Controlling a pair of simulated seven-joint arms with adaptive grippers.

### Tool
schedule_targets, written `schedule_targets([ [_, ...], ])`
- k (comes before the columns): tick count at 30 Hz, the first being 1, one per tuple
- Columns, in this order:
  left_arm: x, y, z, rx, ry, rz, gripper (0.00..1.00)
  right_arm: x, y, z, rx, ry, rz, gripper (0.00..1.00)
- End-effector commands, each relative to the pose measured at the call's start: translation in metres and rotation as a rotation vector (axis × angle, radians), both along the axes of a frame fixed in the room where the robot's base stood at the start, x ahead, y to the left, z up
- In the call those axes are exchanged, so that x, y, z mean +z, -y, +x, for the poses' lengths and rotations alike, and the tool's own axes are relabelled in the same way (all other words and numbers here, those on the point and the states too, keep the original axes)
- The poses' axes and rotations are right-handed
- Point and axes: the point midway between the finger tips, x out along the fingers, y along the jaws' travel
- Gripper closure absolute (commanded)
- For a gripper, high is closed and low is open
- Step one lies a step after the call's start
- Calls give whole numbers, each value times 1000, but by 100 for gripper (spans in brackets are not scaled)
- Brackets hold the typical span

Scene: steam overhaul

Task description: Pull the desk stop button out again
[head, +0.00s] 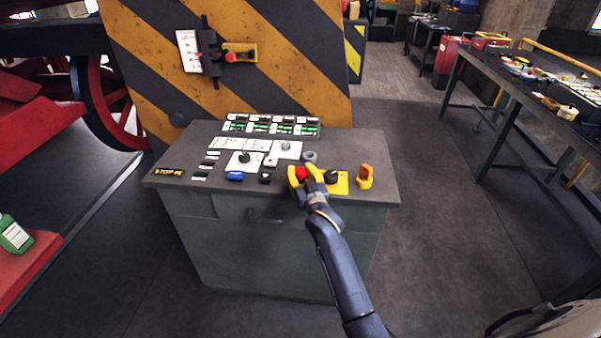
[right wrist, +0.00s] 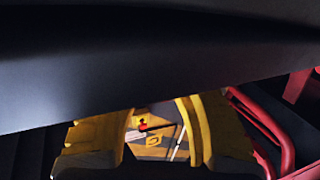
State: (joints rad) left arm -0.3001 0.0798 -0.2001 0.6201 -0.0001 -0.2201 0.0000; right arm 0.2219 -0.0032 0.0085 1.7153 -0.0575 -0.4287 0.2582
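The red desk stop button (head: 301,172) is on the right half of the grey-green desk's top, near a yellow plate (head: 340,186) with a black knob. My right gripper (head: 307,175) reaches over the desk's front edge, with its yellow fingers apart and the red button showing between them. The fingers hide part of the button; I cannot tell whether they touch it. In the right wrist view the yellow fingers (right wrist: 160,140) stand apart, with a small red and yellow fitting (right wrist: 143,124) visible through the gap. My left gripper is not in view.
An orange-and-yellow switch (head: 365,176) stands right of the plate. Knobs, labels and lit displays (head: 270,125) cover the desk's middle and back. A striped panel (head: 230,60) with another red button rises behind. A workbench (head: 530,95) stands right, across clear floor.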

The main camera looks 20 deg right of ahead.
Motion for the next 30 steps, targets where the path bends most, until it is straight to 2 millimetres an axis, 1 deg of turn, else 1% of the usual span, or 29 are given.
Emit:
schedule_targets([
  [1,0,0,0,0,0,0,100,0,0,0,0,0,0,78],
  [6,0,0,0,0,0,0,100,0,0,0,0,1,0,97],
  [7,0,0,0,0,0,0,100,0,0,0,0,1,0,100],
  [26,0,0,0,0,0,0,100,2,0,0,1,3,1,100],
  [30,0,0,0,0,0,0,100,12,0,0,0,4,1,100],
])
